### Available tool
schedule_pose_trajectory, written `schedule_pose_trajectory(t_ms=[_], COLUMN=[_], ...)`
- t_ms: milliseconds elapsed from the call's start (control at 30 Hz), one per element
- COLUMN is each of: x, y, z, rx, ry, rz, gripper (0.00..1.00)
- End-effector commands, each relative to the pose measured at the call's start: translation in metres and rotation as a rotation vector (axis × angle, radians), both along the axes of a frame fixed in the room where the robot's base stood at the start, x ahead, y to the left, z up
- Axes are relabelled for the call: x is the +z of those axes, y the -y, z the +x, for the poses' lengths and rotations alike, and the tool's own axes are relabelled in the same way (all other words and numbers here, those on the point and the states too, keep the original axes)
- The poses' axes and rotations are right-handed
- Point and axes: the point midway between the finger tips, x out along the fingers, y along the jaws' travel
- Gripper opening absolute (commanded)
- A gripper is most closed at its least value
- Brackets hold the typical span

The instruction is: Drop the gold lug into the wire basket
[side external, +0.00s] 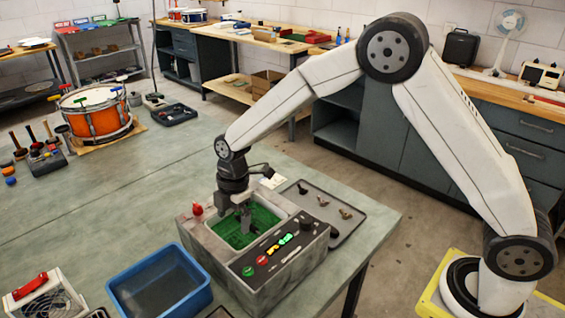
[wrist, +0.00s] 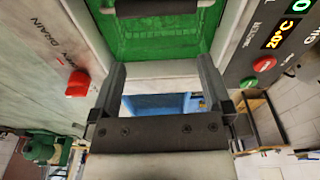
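My gripper (side external: 244,222) points down into the green-lined basin of a grey tank unit (side external: 303,254) in the side view. In the wrist view my gripper (wrist: 162,70) has its two fingers wide apart, with nothing seen between them. A dark bar (wrist: 155,8) crosses the green interior beyond the fingertips; I cannot tell what it is. Several small dark or brownish fittings (side external: 346,213) lie on a grey tray right of the tank; I cannot pick out a gold one. I cannot make out the wire basket clearly; my gripper hides part of the basin.
The tank has a red knob (wrist: 78,84) on its left wall and a panel of coloured buttons (side external: 285,239). A blue bin (side external: 161,284) stands left of it, near a red-handled metal item (side external: 30,286). An orange drum (side external: 96,113) stands farther back. The middle bench is clear.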

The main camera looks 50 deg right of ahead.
Motion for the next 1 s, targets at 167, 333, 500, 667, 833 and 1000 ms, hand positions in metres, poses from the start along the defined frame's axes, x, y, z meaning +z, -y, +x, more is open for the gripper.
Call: schedule_pose_trajectory(t_ms=[167, 333, 500, 667, 833, 1000], x=[0.004, 0.018, 0.04, 0.06, 0.074, 0.078], y=[0.0, 0.002, 0.005, 0.007, 0.009, 0.01], z=[0.0, 0.001, 0.001, 0.001, 0.001, 0.001], rx=[0.0, 0.0, 0.001, 0.001, 0.0, 0.0], ry=[0.001, 0.003, 0.003, 0.004, 0.001, 0.0], rz=[0.0, 0.0, 0.0, 0.001, 0.0, 0.0], gripper=[1.0, 1.0, 1.0, 1.0, 1.0, 1.0])
